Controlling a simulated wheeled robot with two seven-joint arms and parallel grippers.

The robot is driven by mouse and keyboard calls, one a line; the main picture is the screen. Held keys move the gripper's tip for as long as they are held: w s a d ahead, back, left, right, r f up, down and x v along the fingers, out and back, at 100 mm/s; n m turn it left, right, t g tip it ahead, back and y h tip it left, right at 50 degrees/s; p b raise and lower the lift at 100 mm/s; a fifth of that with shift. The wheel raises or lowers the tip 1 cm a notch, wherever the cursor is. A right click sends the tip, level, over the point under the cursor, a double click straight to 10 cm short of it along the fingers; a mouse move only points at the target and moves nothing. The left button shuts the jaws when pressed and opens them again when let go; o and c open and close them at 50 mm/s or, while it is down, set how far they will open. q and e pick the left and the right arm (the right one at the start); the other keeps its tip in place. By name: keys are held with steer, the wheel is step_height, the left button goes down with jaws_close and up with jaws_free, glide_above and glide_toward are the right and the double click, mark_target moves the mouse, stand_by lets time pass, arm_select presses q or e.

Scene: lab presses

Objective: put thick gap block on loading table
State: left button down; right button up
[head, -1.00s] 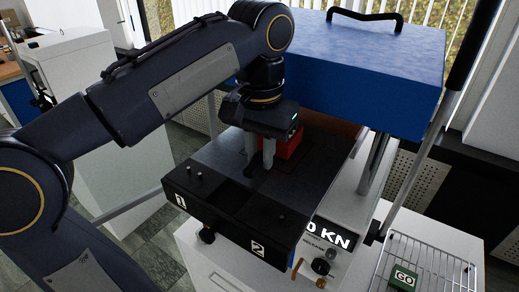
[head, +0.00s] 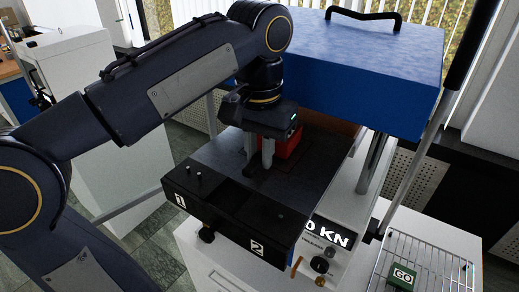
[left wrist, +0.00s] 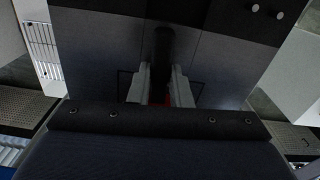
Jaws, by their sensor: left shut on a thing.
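A red block (head: 289,144), which seems to be the thick gap block, is at the back of the dark loading table (head: 230,160) of the press. My left gripper (head: 259,167) points down over this table and is shut on the red block. Its fingers hide part of the block in the head view. In the left wrist view, a little red shows between the fingers (left wrist: 161,88). I cannot tell whether the block rests on the table or hangs just above it. My right gripper is not in view.
The blue press head (head: 370,75) overhangs the back of the table, with a steel column (head: 373,160) at the right. The table's front edge bears the labels 1 and 2 and small pegs. A wire rack (head: 440,265) with a green GO block (head: 402,275) stands at lower right.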

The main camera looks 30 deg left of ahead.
arm_select(q)
steer(key=shift+f+b, duration=0.3)
steer(key=shift+f, duration=0.15)
steer(key=c, duration=1.3)
jaws_free()
steer(key=shift+o, duration=0.2)
